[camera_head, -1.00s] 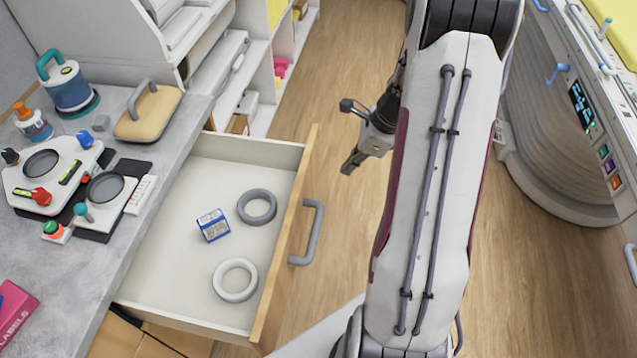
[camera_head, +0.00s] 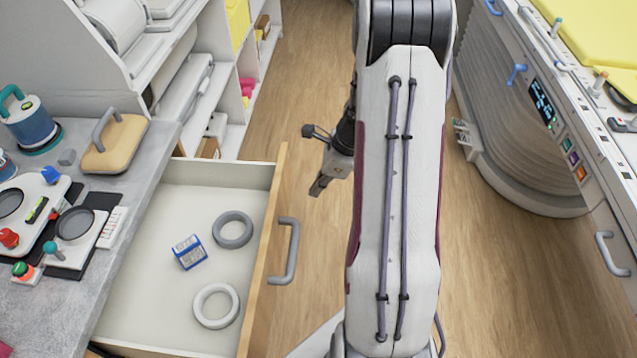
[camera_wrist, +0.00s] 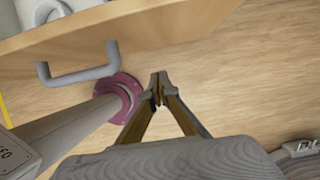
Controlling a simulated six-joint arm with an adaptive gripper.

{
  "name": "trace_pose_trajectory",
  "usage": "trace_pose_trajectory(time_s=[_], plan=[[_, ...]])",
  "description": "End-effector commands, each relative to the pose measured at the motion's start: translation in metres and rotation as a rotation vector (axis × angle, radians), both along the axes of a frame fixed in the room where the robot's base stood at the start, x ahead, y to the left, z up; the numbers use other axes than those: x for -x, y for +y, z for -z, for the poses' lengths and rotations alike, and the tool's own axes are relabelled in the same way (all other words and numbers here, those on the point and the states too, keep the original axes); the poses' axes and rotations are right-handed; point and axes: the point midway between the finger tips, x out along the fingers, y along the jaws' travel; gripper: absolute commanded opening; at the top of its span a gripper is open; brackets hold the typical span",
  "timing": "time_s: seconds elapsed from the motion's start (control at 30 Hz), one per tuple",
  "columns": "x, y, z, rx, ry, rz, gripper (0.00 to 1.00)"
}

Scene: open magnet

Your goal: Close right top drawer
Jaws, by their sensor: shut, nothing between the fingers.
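The drawer (camera_head: 140,290) stands pulled out from under the grey counter on the left of the head view. Its wooden front (camera_head: 262,262) faces right and bears a grey bar handle (camera_head: 287,252). My gripper (camera_head: 318,188) is to the right of the drawer front and farther back than the handle, apart from both. The wrist view shows the drawer front (camera_wrist: 150,35) and the handle (camera_wrist: 80,72) at upper left. There my gripper's fingertips (camera_wrist: 158,88) are together, with nothing between them, to the right of the handle.
In the drawer lie a blue and white box (camera_head: 189,252), a dark grey ring (camera_head: 232,230) and a white ring (camera_head: 216,306). The counter (camera_head: 70,290) holds several devices. A bed-like unit (camera_head: 545,110) stands at right. Wooden floor (camera_head: 295,90) lies open between.

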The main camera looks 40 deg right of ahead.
Motion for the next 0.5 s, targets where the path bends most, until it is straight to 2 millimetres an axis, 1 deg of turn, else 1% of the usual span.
trace_pose_trajectory(time_s=[0.1,0.5], plan=[[-0.003,0.004,0.014,-0.002,0.002,0.0,0.0],[-0.016,0.016,0.056,-0.001,0.001,-0.001,0.0]])
